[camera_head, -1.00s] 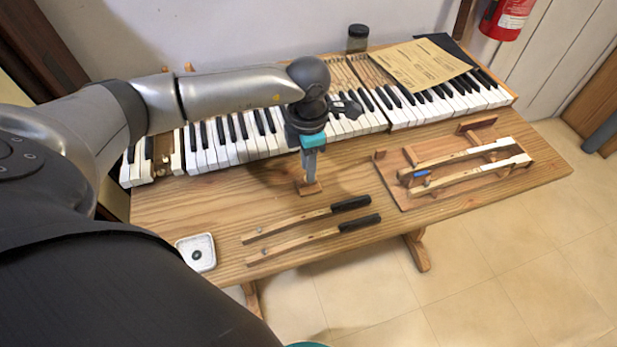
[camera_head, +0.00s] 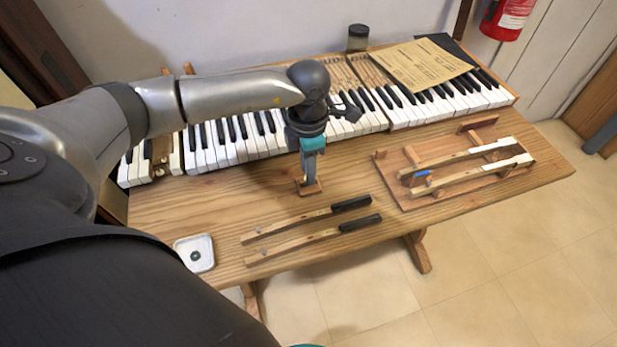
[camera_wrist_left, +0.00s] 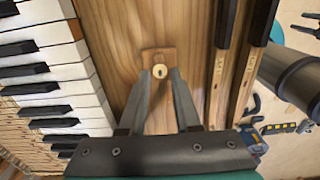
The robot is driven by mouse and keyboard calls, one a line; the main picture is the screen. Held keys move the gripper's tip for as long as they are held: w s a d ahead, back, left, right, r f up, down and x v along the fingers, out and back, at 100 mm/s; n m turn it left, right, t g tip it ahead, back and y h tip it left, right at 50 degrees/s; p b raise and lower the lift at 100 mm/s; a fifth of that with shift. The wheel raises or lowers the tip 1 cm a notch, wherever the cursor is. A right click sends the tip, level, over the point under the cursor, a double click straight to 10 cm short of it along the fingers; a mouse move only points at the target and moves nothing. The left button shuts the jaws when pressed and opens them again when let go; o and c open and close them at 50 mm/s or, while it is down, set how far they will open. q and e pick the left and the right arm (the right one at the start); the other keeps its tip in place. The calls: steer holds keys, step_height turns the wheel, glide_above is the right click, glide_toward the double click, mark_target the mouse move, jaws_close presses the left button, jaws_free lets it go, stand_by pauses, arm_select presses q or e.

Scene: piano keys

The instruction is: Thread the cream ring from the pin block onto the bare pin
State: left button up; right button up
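The cream ring (camera_wrist_left: 161,71) sits on the small wooden pin block (camera_wrist_left: 160,54) in the left wrist view, with a dark pin top in its middle. The block (camera_head: 310,190) also shows on the table in the head view. My left gripper (camera_wrist_left: 161,75) points down at the block. Its two fingertips are apart, one on each side of the ring; I see small gaps between them and the ring. In the head view the left gripper (camera_head: 308,180) hides the ring. I cannot make out the bare pin for certain; the keyboard's open gap (camera_head: 160,160) shows small fittings.
A wooden rack (camera_head: 410,205) with two white-ended keys stands further right. A small white tray (camera_head: 194,254) is at the table's front left. The keyboard (camera_head: 235,140) runs behind. Bare tabletop surrounds the block.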

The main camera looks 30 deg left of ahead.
arm_select(q)
steer(key=shift+f+b, duration=0.4)
steer(key=shift+f, duration=0.2)
steer(key=shift+c, duration=0.2)
steer(key=shift+c, duration=1.3)
